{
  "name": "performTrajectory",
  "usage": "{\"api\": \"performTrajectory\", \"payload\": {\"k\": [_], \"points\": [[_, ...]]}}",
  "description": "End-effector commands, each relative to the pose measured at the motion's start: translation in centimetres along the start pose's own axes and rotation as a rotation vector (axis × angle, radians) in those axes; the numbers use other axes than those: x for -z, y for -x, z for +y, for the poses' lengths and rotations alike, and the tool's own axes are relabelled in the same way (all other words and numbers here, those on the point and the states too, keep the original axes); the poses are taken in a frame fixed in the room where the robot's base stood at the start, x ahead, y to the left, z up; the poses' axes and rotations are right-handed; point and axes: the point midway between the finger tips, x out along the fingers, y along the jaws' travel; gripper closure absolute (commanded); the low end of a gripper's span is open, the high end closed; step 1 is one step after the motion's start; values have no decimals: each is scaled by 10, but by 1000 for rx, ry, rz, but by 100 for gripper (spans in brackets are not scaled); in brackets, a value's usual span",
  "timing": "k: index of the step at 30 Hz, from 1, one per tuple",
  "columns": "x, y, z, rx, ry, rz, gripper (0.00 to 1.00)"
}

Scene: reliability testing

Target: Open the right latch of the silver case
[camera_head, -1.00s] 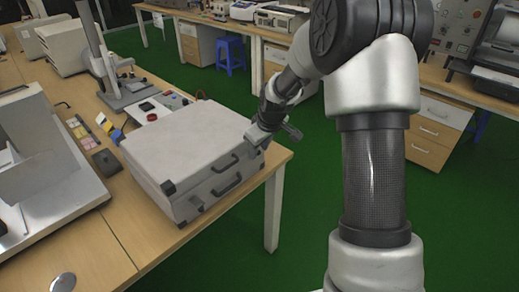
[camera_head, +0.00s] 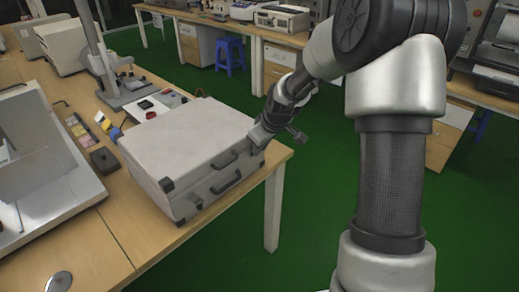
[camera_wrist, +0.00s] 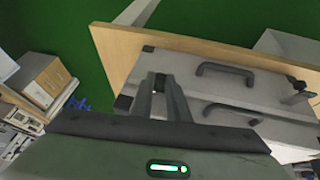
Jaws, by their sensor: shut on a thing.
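The silver case (camera_head: 180,142) lies flat and shut on the wooden table, with its front facing right and toward me in the head view. Two dark handles show on that front, and the left latch (camera_head: 199,203) is at its near end. My gripper (camera_head: 256,146) is at the far right end of the front, shut on the right latch, which the fingers hide. In the wrist view, the fingers of my gripper (camera_wrist: 165,80) reach the case front (camera_wrist: 245,88), and the left latch (camera_wrist: 300,88) stands out at the far side.
The wooden table (camera_head: 150,245) extends past the case, with its edge close to the case front. A microscope stand (camera_head: 105,75) and small items stand behind and left of it. Green floor is open right of the table. A blue stool (camera_head: 229,52) stands farther back.

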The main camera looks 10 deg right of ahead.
Motion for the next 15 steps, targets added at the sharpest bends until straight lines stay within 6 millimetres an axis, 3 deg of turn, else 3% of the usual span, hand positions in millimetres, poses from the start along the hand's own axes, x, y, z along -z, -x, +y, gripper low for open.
{"api": "performTrajectory", "payload": {"k": [15], "points": [[-26, -11, 1, -5, -57, 290, 100]]}}
